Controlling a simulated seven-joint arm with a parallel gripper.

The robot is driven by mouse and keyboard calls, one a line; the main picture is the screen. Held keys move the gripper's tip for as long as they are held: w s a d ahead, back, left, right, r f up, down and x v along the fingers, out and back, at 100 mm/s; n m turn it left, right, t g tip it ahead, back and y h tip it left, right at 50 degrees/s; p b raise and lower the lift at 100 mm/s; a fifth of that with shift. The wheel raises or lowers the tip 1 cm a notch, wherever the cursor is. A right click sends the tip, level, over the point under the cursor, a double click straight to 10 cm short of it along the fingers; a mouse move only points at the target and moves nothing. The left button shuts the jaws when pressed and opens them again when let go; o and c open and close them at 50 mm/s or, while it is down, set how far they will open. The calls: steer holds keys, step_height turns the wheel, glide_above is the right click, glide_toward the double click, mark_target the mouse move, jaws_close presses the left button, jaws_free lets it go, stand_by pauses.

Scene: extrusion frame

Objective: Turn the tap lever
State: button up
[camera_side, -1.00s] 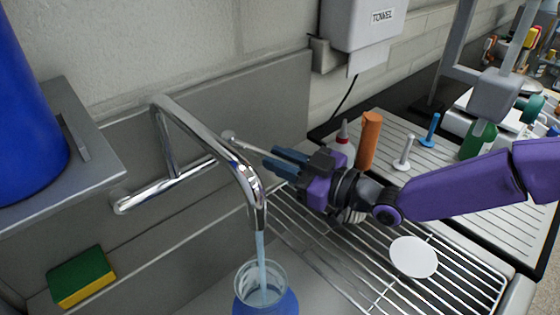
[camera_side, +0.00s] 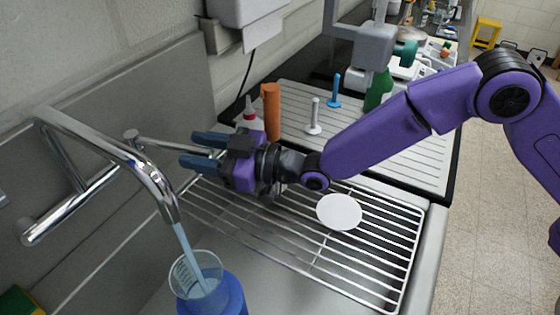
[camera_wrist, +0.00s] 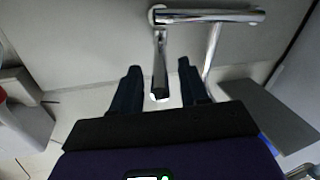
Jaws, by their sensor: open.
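The chrome tap (camera_side: 112,150) is fixed to the back wall, and water runs from its spout into a clear beaker (camera_side: 188,278) with a blue lower part. Its thin lever (camera_side: 160,143) points out from the wall toward my gripper (camera_side: 189,148). My gripper is open, with its two blue fingers on either side of the lever's outer end. In the wrist view the lever (camera_wrist: 160,62) comes down between the open fingers of my gripper (camera_wrist: 158,78), with a visible gap on each side. The tap's chrome bar (camera_wrist: 215,15) crosses the top there.
A wire rack (camera_side: 350,255) lies below my gripper, with a white disc (camera_side: 339,211) on it. An orange cylinder (camera_side: 271,112) and a white bottle (camera_side: 249,117) with a red cap stand behind. A towel dispenser (camera_side: 245,10) hangs above.

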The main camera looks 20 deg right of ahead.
steer(key=v, duration=1.5)
steer(key=shift+s+d, duration=0.15)
steer(key=shift+d, duration=0.05)
steer(key=shift+r, duration=0.1)
steer(key=m+t+h, duration=0.3)
steer(key=m+h, duration=0.2)
steer(key=m, duration=2.5)
glide_toward(169, 146)
steer(key=w+a, duration=0.1)
steer(key=w, duration=0.1)
steer(key=w+a+f, duration=0.1)
steer(key=w, duration=0.1)
steer(key=w+a+f, duration=0.1)
steer(key=w, duration=0.1)
steer(key=shift+f, duration=0.2)
